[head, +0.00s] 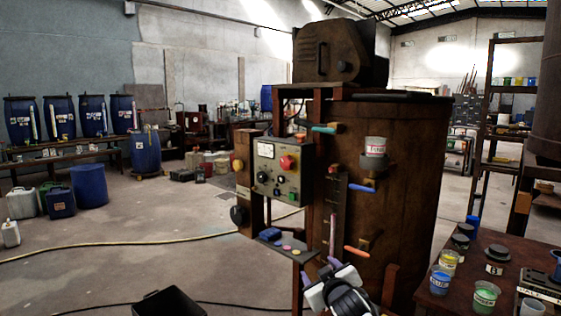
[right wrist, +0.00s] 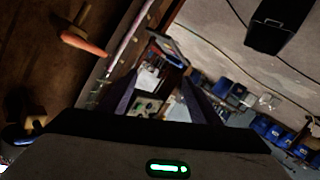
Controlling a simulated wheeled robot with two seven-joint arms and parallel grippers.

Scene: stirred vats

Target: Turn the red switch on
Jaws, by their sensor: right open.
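A grey control panel (head: 279,172) is fixed to the front of the rusty vat's frame. A large red knob (head: 287,162) sits at its upper right; its exact setting is too small to tell. The panel also bears a white label, a black dial (head: 263,177) and small green and blue buttons. My right gripper (head: 320,271) is below and to the right of the panel, well apart from it. Its two fingers are spread with nothing between them, as the right wrist view (right wrist: 160,97) also shows. My left gripper is out of view.
Coloured handles, blue (head: 362,187) and orange (head: 357,252), stick out from the rusty vat (head: 400,190). A small shelf (head: 279,246) juts out below the panel. A table with paint cups (head: 485,297) stands at right. The floor at left is mostly open, with a hose across it.

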